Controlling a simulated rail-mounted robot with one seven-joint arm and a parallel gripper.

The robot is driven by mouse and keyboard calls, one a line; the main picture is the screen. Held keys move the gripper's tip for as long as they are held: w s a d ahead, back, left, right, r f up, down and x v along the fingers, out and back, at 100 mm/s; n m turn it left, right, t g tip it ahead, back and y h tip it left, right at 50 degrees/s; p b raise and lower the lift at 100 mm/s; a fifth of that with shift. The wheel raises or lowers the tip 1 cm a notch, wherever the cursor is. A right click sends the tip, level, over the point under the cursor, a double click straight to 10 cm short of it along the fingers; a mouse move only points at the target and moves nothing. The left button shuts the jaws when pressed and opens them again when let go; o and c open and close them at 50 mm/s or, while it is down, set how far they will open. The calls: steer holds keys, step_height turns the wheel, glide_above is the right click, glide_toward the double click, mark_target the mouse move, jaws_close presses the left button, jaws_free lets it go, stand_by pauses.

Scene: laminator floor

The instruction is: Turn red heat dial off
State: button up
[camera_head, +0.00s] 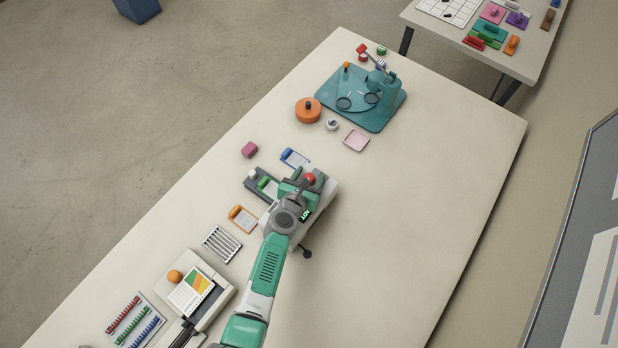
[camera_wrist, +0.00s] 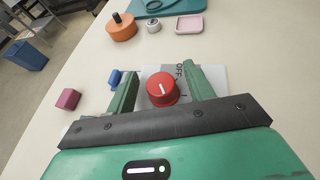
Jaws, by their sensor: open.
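The red heat dial (camera_wrist: 162,90) is a round knob with a short white pointer line, on a pale panel printed "OFF" just above and right of it. In the wrist view my gripper (camera_wrist: 160,71) is open, with one green finger left of the dial and one right of it. The dial stands between the fingers; whether either finger touches it I cannot tell. My wrist hides much of that machine.
An orange round container (camera_head: 307,111), a pink tray (camera_head: 356,140) and a teal fixture (camera_head: 375,108) stand farther up the table. A magenta block (camera_head: 249,149) and several small cards lie left of the machine. The table (camera_head: 410,220) right of the machine is clear.

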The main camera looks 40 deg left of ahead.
steer(key=shift+c, duration=0.2)
steer(key=c, duration=0.9)
steer(key=shift+c, duration=0.2)
steer(key=shift+d+r+n+g+y+p, duration=0.1)
steer(key=shift+d+n+g+y+p, duration=0.05)
steer(key=shift+n+g+y+p, duration=0.35)
steer(key=shift+n+y+p, duration=0.3)
steer(key=shift+n+y, duration=0.2)
steer(key=shift+n+g+y+p, duration=0.3)
steer(key=shift+n+g+y, duration=0.4)
steer(key=shift+n+y, duration=0.2)
steer(key=shift+n+g+y+b, duration=0.35)
steer(key=shift+n+g+y, duration=0.65)
steer(key=shift+n+g, duration=0.35)
steer(key=shift+n, duration=0.25)
